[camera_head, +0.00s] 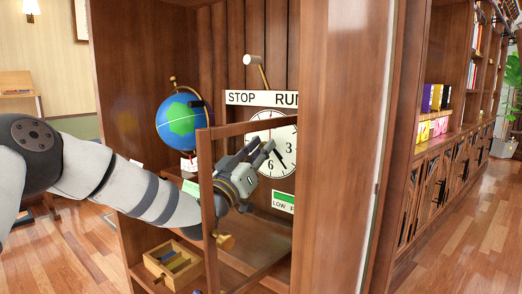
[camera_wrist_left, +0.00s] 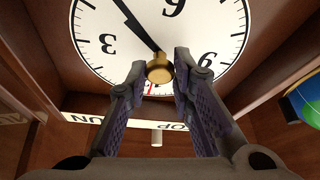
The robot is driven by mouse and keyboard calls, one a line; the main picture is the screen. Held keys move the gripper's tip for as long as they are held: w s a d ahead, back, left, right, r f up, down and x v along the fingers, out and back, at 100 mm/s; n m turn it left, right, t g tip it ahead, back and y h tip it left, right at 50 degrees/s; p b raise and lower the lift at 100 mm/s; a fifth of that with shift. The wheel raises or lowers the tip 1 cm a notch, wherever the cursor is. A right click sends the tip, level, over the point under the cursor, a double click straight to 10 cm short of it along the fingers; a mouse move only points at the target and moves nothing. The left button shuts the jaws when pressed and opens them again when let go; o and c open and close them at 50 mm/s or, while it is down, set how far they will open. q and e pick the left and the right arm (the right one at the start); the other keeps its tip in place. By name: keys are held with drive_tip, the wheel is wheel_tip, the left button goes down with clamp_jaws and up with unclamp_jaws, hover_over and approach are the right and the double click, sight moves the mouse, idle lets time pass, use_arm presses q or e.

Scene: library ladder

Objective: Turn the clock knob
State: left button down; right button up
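The clock face (camera_head: 286,138) is white with black numerals and hands, set inside a wooden cabinet under a STOP/RUN sign (camera_head: 262,98). In the left wrist view the clock face (camera_wrist_left: 205,30) appears upside down, with a round brass knob (camera_wrist_left: 159,68) at its centre. My left gripper (camera_head: 267,150) is in front of the clock, and its arm passes behind a door-frame post. In the wrist view the left gripper's fingers (camera_wrist_left: 160,73) are apart, one on each side of the knob; contact is unclear. In the head view the knob is hidden. My right gripper is not in view.
A framed door (camera_head: 208,215) with a brass handle (camera_head: 225,241) stands in front of the arm. A globe (camera_head: 182,122) is left of the gripper, a lever (camera_head: 255,62) above the clock. A wooden box (camera_head: 172,264) sits low in the cabinet. The floor at right is clear.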

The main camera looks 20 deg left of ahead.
use_arm(q)
drive_tip(key=m+h, duration=0.2)
drive_tip(key=m, duration=0.1)
drive_tip(key=shift+m, duration=0.4)
drive_tip(key=c, duration=1.4)
unclamp_jaws()
drive_tip(key=shift+g, duration=0.3)
drive_tip(key=v, duration=1.2)
